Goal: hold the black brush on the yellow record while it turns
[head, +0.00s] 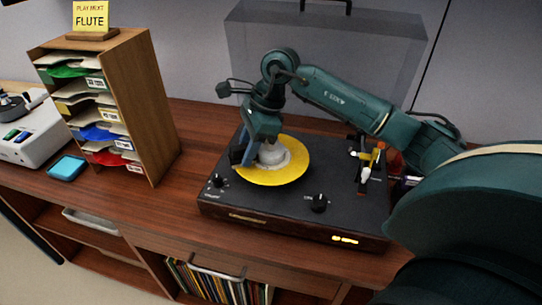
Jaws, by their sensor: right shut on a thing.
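The yellow record (290,172) lies flat on the black record player (330,232). A pale grey round piece (270,153) stands over its middle. My right gripper (247,154) points down at the left edge of the record and is shut on the black brush (237,156), which is small and dark here. The brush is at the record's left rim; I cannot tell whether its underside touches the surface. One picture does not show whether the record is turning. My left gripper is out of view.
The tonearm (366,172) is at the right of the deck, near my right arm. A clear lid (300,45) stands up behind. A wooden sorter (150,95) with a "FLUTE" sign (91,16), a blue pad (67,167) and a white device (38,138) are at left.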

